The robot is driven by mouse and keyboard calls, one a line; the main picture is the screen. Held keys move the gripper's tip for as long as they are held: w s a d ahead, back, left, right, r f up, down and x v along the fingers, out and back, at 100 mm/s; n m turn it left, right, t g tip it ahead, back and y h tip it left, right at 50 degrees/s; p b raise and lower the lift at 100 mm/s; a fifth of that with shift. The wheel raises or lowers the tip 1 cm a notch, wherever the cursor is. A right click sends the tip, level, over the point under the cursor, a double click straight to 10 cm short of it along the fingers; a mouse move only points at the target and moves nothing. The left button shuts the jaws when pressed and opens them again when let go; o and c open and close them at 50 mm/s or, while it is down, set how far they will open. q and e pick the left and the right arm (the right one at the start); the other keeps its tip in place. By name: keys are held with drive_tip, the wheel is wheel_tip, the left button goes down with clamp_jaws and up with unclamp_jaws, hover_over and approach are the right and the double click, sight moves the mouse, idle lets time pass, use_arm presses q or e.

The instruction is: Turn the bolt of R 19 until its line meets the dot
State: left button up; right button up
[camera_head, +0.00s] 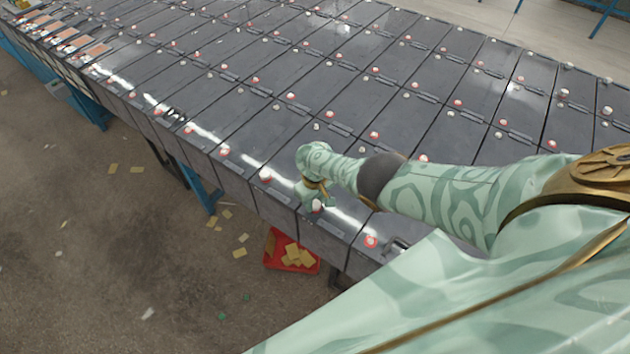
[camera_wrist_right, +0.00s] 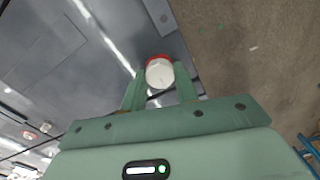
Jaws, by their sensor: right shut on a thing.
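My right gripper (camera_head: 316,194) is at the front edge of the battery row, pointing down. It is shut on a bolt (camera_head: 317,207) with a white top. In the right wrist view my right gripper (camera_wrist_right: 160,78) has one finger on each side of the bolt (camera_wrist_right: 158,72), which has a red ring at its base. The line on its top and the dot are too small to make out. No R 19 label is readable. My left gripper is not in view.
Dark battery blocks (camera_head: 238,118) stand in close rows, with red and white bolts along them. A neighbouring red bolt (camera_head: 371,241) is to the right. A red tray (camera_head: 271,264) with yellow pieces lies on the floor. The floor at left holds scattered scraps.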

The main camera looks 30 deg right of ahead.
sight(314, 204)
drive_tip(key=o, duration=1)
drive_tip(key=shift+r, duration=0.1)
wheel_tip(314, 204, up, 6)
drive_tip(key=p, duration=0.5)
drive_tip(key=shift+w+a, duration=0.1)
drive_tip(key=shift+a+b, duration=0.1)
drive_tip(key=shift+b, duration=0.35)
drive_tip(key=shift+r, duration=0.3)
wheel_tip(314, 204, up, 10)
drive_tip(key=shift+f+p, duration=0.25)
drive_tip(key=shift+p, duration=0.15)
